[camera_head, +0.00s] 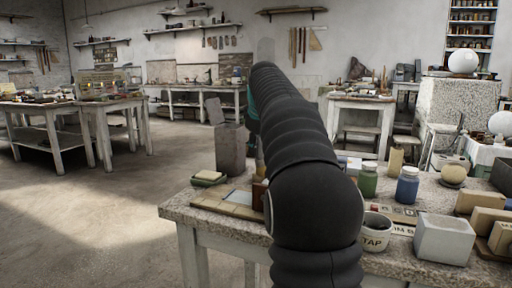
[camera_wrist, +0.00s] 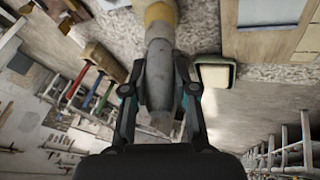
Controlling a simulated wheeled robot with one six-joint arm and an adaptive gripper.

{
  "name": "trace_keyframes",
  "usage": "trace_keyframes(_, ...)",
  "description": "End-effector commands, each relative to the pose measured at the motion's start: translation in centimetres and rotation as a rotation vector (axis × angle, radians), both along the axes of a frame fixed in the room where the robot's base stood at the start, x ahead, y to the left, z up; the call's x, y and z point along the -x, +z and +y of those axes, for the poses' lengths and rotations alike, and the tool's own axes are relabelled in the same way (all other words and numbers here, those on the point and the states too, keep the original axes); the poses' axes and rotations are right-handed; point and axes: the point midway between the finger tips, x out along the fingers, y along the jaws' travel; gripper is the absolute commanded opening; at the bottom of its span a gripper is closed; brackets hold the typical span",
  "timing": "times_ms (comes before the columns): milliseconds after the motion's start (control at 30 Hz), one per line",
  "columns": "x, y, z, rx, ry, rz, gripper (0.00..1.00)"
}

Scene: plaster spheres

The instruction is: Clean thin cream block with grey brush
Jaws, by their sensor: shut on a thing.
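In the wrist view my gripper (camera_wrist: 160,100) is shut around a long grey thing, which looks like the grey brush (camera_wrist: 158,75). Its lower end looks brownish, and a yellowish part or thing (camera_wrist: 160,12) shows at its upper end. In the head view my arm hides the gripper tips and the brush. A thin cream block (camera_head: 395,160) stands upright behind the jars on the table. A cream-topped pad with a dark green edge (camera_head: 209,177) lies at the table's left edge; it also shows in the wrist view (camera_wrist: 214,75), right of my gripper. I cannot tell which cream piece is meant.
The speckled tabletop (camera_head: 190,205) holds a tall grey block (camera_head: 230,150), a framed board (camera_head: 237,199), a green jar (camera_head: 368,180), a blue jar (camera_head: 407,185), a white TAP tub (camera_head: 375,232) and a pale hollow block (camera_head: 443,240). Several tan blocks crowd the right. Open floor lies left.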

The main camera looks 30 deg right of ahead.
Motion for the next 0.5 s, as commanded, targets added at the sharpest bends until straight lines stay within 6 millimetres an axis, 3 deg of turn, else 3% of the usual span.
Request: trace_keyframes(500, 1.4, 0.0, 2.0, -0.001, 0.000, 0.001, 0.00)
